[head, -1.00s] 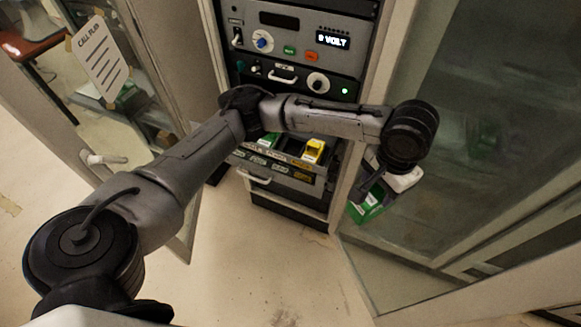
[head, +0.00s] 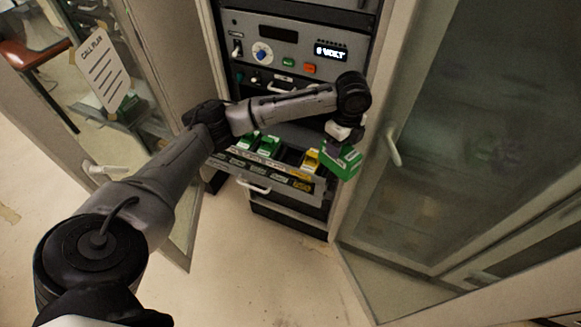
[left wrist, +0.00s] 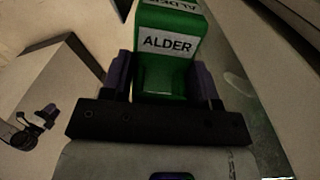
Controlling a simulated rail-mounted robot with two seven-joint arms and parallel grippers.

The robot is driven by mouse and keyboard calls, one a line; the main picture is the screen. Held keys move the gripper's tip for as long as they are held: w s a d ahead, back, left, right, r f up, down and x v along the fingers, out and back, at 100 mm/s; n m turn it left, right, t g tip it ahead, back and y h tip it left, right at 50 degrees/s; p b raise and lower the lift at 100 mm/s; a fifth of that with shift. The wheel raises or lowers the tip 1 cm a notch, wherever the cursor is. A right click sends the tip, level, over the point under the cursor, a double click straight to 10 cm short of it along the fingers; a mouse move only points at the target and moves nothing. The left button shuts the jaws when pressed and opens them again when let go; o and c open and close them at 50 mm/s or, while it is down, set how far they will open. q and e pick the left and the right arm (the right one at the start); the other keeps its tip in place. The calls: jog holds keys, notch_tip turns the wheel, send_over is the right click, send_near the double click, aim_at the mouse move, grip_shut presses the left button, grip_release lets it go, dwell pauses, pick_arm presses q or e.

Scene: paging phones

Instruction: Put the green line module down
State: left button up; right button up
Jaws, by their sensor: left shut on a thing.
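A green module (head: 342,161) hangs in my left gripper (head: 343,141), at the right end of the open drawer in the head view. In the left wrist view the green module (left wrist: 168,50) carries a white label reading ALDER, and the fingers of my left gripper (left wrist: 165,80) close on its two sides. The open drawer (head: 262,172) holds green modules (head: 268,146) at its left and a yellow module (head: 311,160) near its right. The held module is just right of the yellow one and appears above the drawer's edge. My right gripper is not in view.
The rack (head: 286,41) has a display, knobs and buttons above the drawer. A glass door (head: 140,165) with a call plan sheet (head: 101,68) stands open on the left. Another glass door (head: 460,150) stands on the right. The floor in front is clear.

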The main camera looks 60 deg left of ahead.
pick_arm(q)
jog(key=s+a+f+m, duration=0.1)
jog(key=a+m, duration=0.8)
jog(key=a, duration=0.4)
jog(key=shift+s+a+f+m+b, duration=0.3)
jog(key=shift+s+a+f+m, duration=0.45)
jog(key=shift+f, duration=1.8)
jog(key=shift+s+a+f+m+b, duration=0.3)
jog(key=shift+s+a+f+m, duration=0.45)
jog(key=shift+f, duration=1.75)
jog(key=shift+s+a+f+m+b, duration=0.4)
jog(key=shift+s+f, duration=0.5)
jog(key=shift+f, duration=1.65)
jog(key=shift+a+f, duration=0.1)
jog(key=shift+f, duration=0.05)
jog(key=o, duration=1.2)
notch_tip(320, 180, up, 12)
jog(key=shift+r, duration=0.15)
